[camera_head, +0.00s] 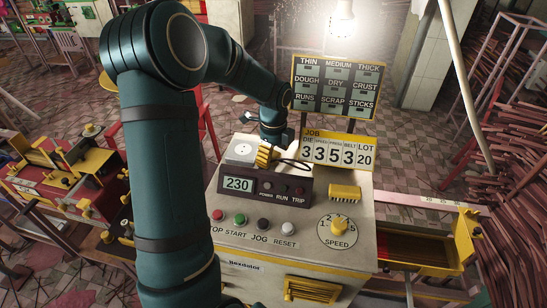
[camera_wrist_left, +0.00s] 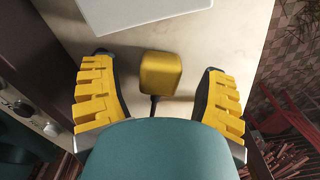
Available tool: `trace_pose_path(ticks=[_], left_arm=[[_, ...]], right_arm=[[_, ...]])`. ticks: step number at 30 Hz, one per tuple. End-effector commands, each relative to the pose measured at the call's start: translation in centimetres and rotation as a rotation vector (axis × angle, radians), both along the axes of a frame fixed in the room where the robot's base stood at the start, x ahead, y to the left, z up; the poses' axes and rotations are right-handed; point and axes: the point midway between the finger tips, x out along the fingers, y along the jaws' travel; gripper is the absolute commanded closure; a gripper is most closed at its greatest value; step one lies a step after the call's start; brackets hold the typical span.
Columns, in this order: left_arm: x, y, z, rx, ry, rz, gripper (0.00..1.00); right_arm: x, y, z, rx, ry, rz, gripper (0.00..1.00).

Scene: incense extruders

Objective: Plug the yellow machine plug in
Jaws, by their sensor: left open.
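The yellow plug (camera_wrist_left: 160,75) lies on the pale machine top in the left wrist view, with a dark cord running from its near end. My left gripper (camera_wrist_left: 160,102) is open, with one ridged yellow finger on each side of the plug and a gap on both sides. A white socket block (camera_wrist_left: 140,12) sits just beyond the plug; its round face (camera_head: 242,149) shows in the head view. In the head view my left gripper (camera_head: 270,153) is low over the machine top beside the socket, and I cannot make out the plug there. My right gripper is not in view.
Buttons and a speed knob (camera_head: 339,228) are on the front panel. A black cable loop (camera_head: 293,163) lies right of the gripper.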

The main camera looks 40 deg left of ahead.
Motion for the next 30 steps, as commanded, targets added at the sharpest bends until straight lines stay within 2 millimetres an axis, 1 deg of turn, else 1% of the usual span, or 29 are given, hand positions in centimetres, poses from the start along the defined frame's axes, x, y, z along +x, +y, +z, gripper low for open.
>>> trace_pose_path(ticks=[3,12,13,14,15,17,18,19,30], left_arm=[[-0.04,0.01,-0.57,0.0,0.001,0.001,0.27],[-0.02,0.01,-0.53,0.0,0.0,0.001,0.27],[-0.02,0.01,-0.53,0.0,0.0,0.001,0.29],[-0.02,0.01,-0.53,0.0,0.0,0.001,0.4],[-0.02,0.01,-0.53,0.0,0.0,0.001,0.54],[-0.01,0.01,-0.52,0.0,0.0,0.001,0.75],[-0.01,0.01,-0.52,0.0,0.0,0.001,0.89],[-0.01,0.01,-0.52,0.0,0.0,0.001,0.94],[-0.03,0.0,-0.49,0.0,0.001,0.001,0.95]], right_arm=[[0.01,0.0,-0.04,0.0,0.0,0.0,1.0],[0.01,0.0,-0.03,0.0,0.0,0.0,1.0],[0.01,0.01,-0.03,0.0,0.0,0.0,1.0],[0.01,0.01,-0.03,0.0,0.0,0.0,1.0],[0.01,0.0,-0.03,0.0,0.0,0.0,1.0],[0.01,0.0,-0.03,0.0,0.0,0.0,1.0],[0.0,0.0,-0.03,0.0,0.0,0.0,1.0],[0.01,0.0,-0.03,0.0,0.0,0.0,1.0],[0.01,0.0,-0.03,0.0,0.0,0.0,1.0]])
